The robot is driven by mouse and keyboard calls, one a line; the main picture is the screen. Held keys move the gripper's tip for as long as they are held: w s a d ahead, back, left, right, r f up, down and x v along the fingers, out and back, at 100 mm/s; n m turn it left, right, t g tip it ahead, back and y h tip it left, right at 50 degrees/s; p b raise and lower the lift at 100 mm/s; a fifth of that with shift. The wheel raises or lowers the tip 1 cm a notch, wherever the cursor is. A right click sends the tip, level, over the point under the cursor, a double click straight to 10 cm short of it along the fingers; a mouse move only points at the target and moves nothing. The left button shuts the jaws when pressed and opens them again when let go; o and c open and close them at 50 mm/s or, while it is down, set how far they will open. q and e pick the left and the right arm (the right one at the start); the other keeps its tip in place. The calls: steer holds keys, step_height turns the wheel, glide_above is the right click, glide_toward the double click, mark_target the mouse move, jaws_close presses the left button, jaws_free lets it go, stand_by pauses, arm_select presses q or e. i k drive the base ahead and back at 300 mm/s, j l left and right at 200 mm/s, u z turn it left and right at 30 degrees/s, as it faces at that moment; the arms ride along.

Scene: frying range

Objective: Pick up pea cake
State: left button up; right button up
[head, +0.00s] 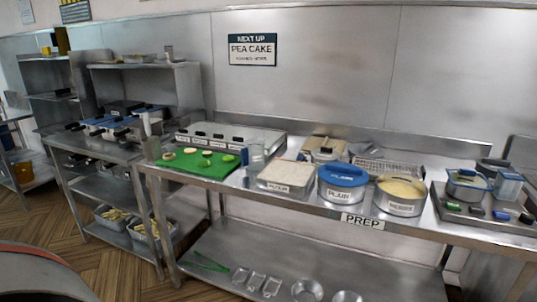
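A green board (190,168) lies on the left part of the steel prep table. Several small round pieces lie on it. One at the right is green (228,158), and another green one (206,163) lies near the middle. A pale beige piece (168,156) lies at the left and another pale one (190,150) at the back. They are too small to tell for sure which is a pea cake. A wall sign (253,50) reads "PEA CAKE". Neither of my grippers is in view.
Behind the board stands a long labelled container rack (230,136). To the right are a flour tray (285,176), a blue-rimmed tub (341,184) and a crumb tub (401,195). Fryers (105,122) stand at left. Trays and tongs (205,261) lie on the lower shelf.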

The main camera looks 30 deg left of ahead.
mark_target(227, 159)
steer(key=u, duration=1.35)
